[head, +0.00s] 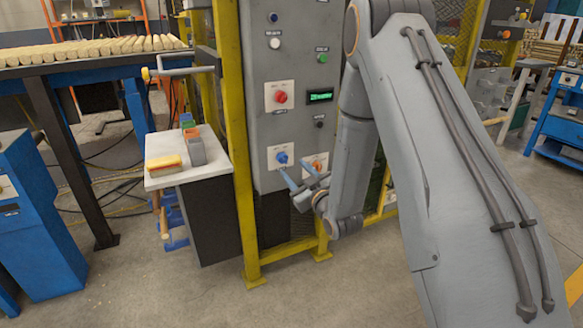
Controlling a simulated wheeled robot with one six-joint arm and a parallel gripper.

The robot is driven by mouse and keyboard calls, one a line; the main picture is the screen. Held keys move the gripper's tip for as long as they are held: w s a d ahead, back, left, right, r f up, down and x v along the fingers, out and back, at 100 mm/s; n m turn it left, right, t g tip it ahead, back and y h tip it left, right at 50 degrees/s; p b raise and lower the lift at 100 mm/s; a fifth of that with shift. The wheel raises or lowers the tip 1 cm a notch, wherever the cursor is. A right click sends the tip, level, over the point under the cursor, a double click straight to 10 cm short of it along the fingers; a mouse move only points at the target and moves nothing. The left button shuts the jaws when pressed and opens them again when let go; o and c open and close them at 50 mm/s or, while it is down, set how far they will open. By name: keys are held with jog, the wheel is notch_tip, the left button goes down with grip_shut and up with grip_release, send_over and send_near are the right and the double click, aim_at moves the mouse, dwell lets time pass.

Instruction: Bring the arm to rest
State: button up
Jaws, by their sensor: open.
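My arm comes in from the right side of the head view and reaches forward, bent, in front of a grey control panel (283,100). My gripper (287,178) is at the end of the arm, near the lower part of the panel. Its two fingers point left and are open, with nothing seen between them. A blue knob (282,158) and an orange-marked knob (316,166) sit just above and behind it. I cannot tell whether the gripper touches the panel. Part of the panel's right side is hidden by my arm.
A small white-topped stand (208,170) left of the panel holds a brush (163,167) and a grey container (195,150). A yellow post (238,130) rises between stand and panel. A blue cabinet (35,220) and a table of wooden rods (90,50) are left. Floor (190,290) in front is clear.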

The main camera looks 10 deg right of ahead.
jog(key=shift+s, duration=0.2)
jog(key=shift+w, duration=0.1)
jog(key=s+a+r+m+g+h, duration=0.1)
jog(key=s+a+r+g, duration=0.15)
jog(key=s+g, duration=0.75)
jog(key=s+a+r+m+g+h+p, duration=0.15)
jog(key=s+r, duration=0.25)
jog(key=s, duration=1.3)
jog(key=s+a+r+m+g+h, duration=0.1)
jog(key=s+r+m+g+h, duration=0.15)
jog(key=s+g, duration=0.75)
jog(key=s+d+r+m+t+p, duration=0.1)
jog(key=s+d+r+t+p, duration=0.2)
jog(key=d+r+p, duration=0.5)
jog(key=t+p, duration=0.1)
jog(key=p, duration=0.5)
jog(key=shift+s+r+m, duration=0.25)
jog(key=shift+s+m, duration=0.05)
jog(key=shift+s, duration=0.05)
